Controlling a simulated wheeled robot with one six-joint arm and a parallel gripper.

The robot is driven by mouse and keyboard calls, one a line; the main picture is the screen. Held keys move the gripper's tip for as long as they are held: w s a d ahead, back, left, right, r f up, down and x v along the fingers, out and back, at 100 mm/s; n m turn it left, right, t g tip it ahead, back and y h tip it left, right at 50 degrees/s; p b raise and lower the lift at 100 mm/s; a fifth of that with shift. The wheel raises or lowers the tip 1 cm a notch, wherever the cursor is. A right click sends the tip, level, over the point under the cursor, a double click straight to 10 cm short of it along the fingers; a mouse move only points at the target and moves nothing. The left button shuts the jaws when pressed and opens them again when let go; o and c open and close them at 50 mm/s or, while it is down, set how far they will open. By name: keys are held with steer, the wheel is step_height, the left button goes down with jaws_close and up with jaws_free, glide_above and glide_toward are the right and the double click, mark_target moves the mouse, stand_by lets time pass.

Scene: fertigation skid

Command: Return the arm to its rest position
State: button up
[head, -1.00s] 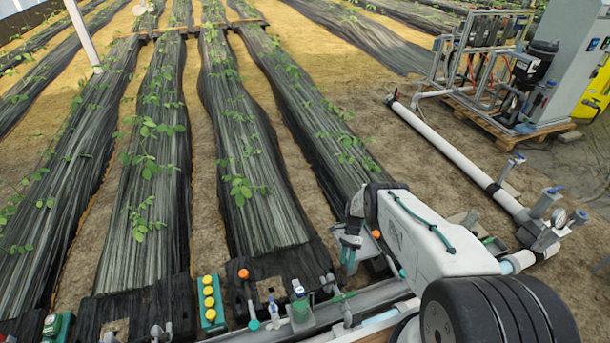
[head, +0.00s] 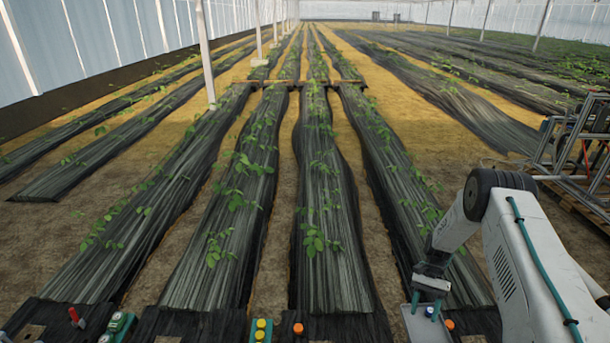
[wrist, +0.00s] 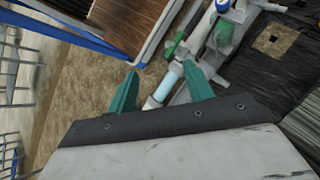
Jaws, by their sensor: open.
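My arm stands at the right of the head view, its white upper link rising to a dark elbow joint and its forearm hanging down and left. My gripper (head: 424,309) is at the lower end, above a pale grey tray-like surface (head: 430,328); contact cannot be told. In the wrist view, the two teal fingers of my gripper (wrist: 159,70) are spread apart. Nothing is held between them. White and light-blue piping (wrist: 165,86) with a green fitting (wrist: 219,33) lies beyond the fingers.
A metal pipe frame (head: 575,150) stands at the right. Black covered plant rows (head: 325,240) run away ahead. Yellow buttons (head: 262,330), an orange knob (head: 298,328) and a red-handled part (head: 75,316) line the lower edge. The air left of my arm is clear.

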steer(key=s+a+r+n+t+h, duration=0.1)
steer(key=s+a+r+n, duration=0.1)
steer(key=r, duration=0.9)
steer(key=s+a+r+n+t, duration=0.1)
steer(key=s+r+n, duration=0.1)
steer(key=r, duration=0.9)
steer(key=s+a+r+n+h, duration=0.1)
steer(key=s+a+r+n, duration=0.1)
steer(key=r, duration=0.9)
steer(key=s+a+r+n+t+h, duration=0.1)
steer(key=s+a+r+n+t, duration=0.1)
steer(key=s+r, duration=0.8)
steer(key=s+a+r+n+t, duration=0.2)
steer(key=s+a+r+t, duration=0.2)
steer(key=s+r, duration=0.6)
steer(key=shift+s+a+t+h, duration=0.4)
steer(key=shift+s+t, duration=0.6)
steer(key=shift+s, duration=1.9)
